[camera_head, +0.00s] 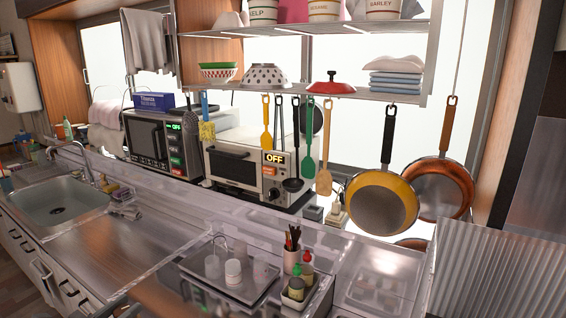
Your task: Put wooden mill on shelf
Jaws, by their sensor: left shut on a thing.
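I cannot make out a wooden mill for certain in the head view. A small pale item with a darker top (337,214) stands behind the counter ledge, left of the yellow pan, too small to name. The metal shelf (330,91) runs across the window and holds bowls, a red lid and folded cloths. A second shelf level (330,27) above it holds labelled pots. I cannot make out either gripper in this view.
A tray (243,292) with small white containers sits on the front counter, beside a utensil cup (292,258) and sauce bottles (306,268). Utensils and pans (381,207) hang below the shelf. A microwave (150,143) and toaster oven (232,168) stand behind. A sink (60,203) is at left.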

